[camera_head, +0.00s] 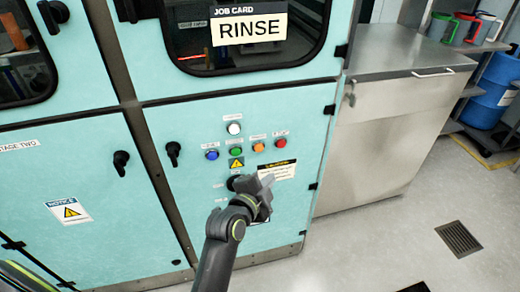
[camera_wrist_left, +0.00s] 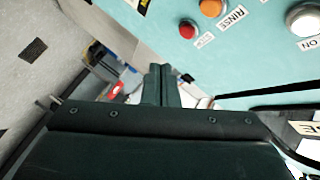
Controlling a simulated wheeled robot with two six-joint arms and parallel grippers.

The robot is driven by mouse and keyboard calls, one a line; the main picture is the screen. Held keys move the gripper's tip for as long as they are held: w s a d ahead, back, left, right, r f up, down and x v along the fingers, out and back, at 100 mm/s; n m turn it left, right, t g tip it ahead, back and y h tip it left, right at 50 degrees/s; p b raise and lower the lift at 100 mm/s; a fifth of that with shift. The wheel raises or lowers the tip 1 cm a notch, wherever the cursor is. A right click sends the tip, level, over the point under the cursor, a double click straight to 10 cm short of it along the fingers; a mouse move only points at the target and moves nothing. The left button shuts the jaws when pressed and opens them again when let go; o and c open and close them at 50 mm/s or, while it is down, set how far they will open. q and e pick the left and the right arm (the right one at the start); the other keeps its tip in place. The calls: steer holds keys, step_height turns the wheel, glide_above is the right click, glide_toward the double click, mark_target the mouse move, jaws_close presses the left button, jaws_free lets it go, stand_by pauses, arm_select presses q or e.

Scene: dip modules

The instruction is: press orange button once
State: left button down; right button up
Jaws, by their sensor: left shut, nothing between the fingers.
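The orange button (camera_head: 258,147) is on the teal machine panel, in the lower row between the green button (camera_head: 235,151) and the red button (camera_head: 281,143). In the left wrist view the orange button (camera_wrist_left: 210,8) is at the top edge, cut off by the frame, with a RINSE label beside it. My left gripper (camera_head: 258,187) is below the button row in the head view, apart from the orange button. In the left wrist view its two fingers (camera_wrist_left: 158,85) are together with nothing between them. My right gripper is in neither view.
A white button (camera_head: 234,128) sits above the row and a blue button (camera_head: 212,155) at its left. A yellow warning label (camera_head: 237,163) is below. A black door handle (camera_head: 173,153) sticks out to the left. A metal cabinet (camera_head: 370,150) stands at the right.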

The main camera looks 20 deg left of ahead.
mark_target(259, 148)
arm_select(q)
steer(key=w+a+b, duration=0.1)
steer(key=w+a, duration=0.4)
steer(key=w, duration=0.2)
steer(key=shift+w, duration=0.15)
stand_by(0.4)
stand_by(1.4)
steer(key=shift+w+a, duration=0.2)
steer(key=shift+w, duration=0.15)
